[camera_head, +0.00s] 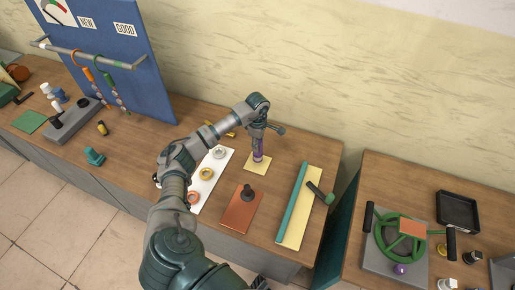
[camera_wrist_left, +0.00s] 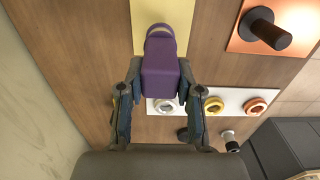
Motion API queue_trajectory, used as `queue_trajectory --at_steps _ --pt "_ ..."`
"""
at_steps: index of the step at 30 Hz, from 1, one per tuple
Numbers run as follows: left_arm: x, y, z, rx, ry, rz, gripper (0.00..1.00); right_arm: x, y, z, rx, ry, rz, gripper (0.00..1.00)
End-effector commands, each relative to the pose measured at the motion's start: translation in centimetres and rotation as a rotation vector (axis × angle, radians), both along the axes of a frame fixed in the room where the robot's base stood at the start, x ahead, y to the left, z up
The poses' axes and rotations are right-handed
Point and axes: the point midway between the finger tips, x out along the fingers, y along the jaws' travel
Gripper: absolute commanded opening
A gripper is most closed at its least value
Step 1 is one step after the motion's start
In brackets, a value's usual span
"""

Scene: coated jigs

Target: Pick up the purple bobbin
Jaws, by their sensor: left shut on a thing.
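The purple bobbin (camera_head: 258,156) is at the pale yellow square pad (camera_head: 257,167) on the wooden bench. My left gripper (camera_head: 258,147) comes down from above and is shut on the bobbin. In the left wrist view the purple bobbin (camera_wrist_left: 160,75) sits between the two fingers, with a rounded end over the pad (camera_wrist_left: 178,12). I cannot tell whether the bobbin touches the pad or hangs just above it. My right gripper does not show.
A white strip (camera_head: 208,187) with several rings lies left of the pad. A copper-coloured plate (camera_head: 238,218) with a black peg is in front. A yellow-and-teal piece (camera_head: 299,205) and a green-ended tool (camera_head: 326,197) lie right. A blue board (camera_head: 105,45) stands at left.

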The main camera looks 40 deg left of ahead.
Motion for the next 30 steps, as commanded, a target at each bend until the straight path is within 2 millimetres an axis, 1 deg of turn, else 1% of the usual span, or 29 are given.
queue_trajectory --at_steps 1,2,9,15,18,24,30 --pt "-0.1 0.2 0.6 0.002 -0.003 0.000 0.00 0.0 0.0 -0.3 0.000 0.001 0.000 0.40" --pt "-0.9 0.6 0.5 0.004 0.000 0.001 0.00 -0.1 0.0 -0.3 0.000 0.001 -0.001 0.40" --pt "-5.9 3.6 0.8 0.005 0.002 0.002 0.00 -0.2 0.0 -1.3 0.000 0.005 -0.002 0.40" --pt "-10.0 5.9 1.3 0.006 0.004 0.001 0.00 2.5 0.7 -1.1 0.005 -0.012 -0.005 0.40" --pt "-11.5 6.7 1.5 0.004 0.004 0.001 0.00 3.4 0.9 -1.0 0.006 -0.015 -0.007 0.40" --pt "-13.2 7.5 1.8 0.003 0.002 0.000 0.00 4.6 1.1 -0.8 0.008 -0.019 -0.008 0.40" --pt "-13.8 7.7 2.0 0.001 0.000 -0.002 0.00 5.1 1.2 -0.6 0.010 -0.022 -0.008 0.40"
